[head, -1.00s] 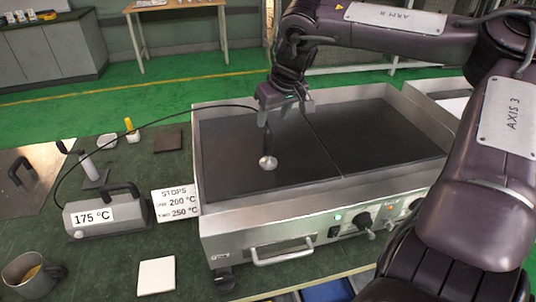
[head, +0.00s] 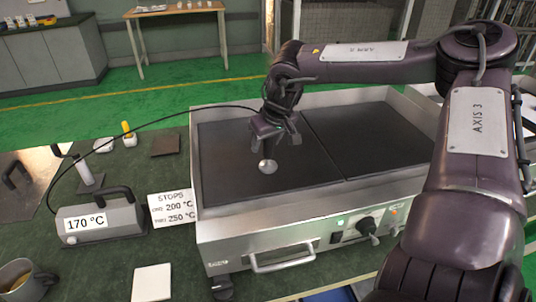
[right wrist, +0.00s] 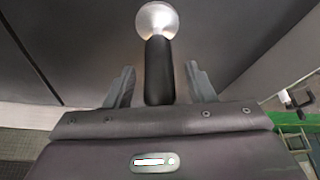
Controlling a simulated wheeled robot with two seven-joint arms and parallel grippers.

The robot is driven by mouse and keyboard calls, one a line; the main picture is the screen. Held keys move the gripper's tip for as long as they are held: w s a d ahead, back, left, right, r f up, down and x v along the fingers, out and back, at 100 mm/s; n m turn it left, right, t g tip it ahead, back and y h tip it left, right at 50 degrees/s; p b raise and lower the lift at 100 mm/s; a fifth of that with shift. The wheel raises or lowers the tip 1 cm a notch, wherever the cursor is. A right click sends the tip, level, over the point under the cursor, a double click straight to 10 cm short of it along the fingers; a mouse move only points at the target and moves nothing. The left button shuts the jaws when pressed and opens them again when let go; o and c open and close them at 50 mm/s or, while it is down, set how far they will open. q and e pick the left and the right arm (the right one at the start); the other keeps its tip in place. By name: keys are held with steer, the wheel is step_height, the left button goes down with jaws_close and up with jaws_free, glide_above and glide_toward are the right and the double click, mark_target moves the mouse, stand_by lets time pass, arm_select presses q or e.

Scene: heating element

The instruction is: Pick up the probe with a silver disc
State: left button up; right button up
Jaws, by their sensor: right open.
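The probe's silver disc (head: 267,166) rests on the dark left plate of the griddle, below my right gripper (head: 270,142). In the right wrist view the probe's black handle (right wrist: 158,72) stands between the two fingers of my right gripper (right wrist: 160,76), with the silver disc (right wrist: 157,20) beyond the tips. The fingers are open, with a gap on each side of the handle. In the head view my gripper hides most of the handle. A black cable runs left from the probe to the meter (head: 100,222), which reads 170 °C. My left gripper is not in view.
The steel griddle (head: 262,232) has raised walls and front knobs. A sign (head: 173,207) reading STOPS, 200 °C and 250 °C stands at its left front corner. A mug (head: 18,278), a white tile (head: 152,283) and a yellow-topped item (head: 128,132) are on the green bench.

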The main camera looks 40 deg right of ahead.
jaws_close()
stand_by(0.3)
steer(key=shift+r, duration=0.1)
